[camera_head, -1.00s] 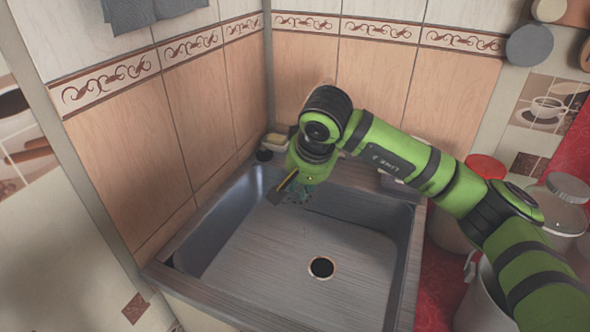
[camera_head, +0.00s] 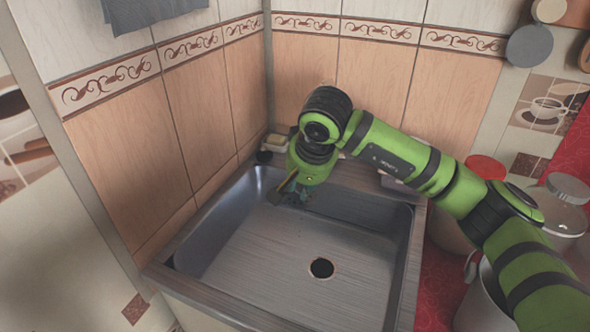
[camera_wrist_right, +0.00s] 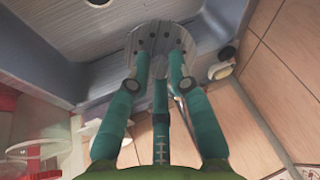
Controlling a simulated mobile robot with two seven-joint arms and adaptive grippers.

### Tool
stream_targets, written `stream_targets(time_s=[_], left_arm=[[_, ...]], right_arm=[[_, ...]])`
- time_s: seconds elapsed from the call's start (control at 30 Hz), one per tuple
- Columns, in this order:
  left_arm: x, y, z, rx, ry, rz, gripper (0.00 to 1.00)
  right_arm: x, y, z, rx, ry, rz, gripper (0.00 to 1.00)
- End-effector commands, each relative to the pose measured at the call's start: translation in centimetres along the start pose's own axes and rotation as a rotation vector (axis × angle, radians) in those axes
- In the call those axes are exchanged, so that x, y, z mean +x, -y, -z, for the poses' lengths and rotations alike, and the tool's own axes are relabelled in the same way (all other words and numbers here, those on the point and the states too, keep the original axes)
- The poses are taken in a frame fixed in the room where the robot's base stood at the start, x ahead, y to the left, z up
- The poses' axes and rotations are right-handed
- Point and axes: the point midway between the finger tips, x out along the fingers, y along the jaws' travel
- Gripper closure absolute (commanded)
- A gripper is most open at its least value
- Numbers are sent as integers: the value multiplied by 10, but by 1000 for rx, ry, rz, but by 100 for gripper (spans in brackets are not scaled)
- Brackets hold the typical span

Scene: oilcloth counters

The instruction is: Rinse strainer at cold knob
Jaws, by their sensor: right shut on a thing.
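My right gripper (camera_head: 297,194) hangs over the back left part of the sink basin, pointing down. In the right wrist view its teal fingers (camera_wrist_right: 158,72) are closed around a round grey disc with several holes, the strainer (camera_wrist_right: 160,38). In the head view the strainer is hard to make out behind the gripper. A small black round knob (camera_head: 264,156) sits at the sink's back left corner; I cannot tell whether it is the cold knob. The faucet is hidden by my right arm. My left gripper is not in view.
The metal sink (camera_head: 250,255) has an open round drain (camera_head: 321,268) and a clear basin floor. A pale soap-like block (camera_head: 272,143) lies at the back corner. Tiled walls close off the left and back. Pots and a red-lidded jar (camera_head: 486,168) stand on the right.

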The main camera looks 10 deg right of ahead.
Motion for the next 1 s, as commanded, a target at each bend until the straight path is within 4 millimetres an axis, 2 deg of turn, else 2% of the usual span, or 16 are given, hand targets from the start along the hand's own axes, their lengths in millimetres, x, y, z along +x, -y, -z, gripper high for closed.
stream_targets(time_s=[0.17, 0.7, 1.0], left_arm=[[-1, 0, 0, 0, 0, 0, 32], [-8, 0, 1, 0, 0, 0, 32], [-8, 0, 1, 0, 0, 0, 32]], right_arm=[[-6, 1, -2, 0, -1, 2, 100], [-51, 6, -28, -1, -2, 0, 100], [-56, 7, -32, 1, 0, 0, 100]])
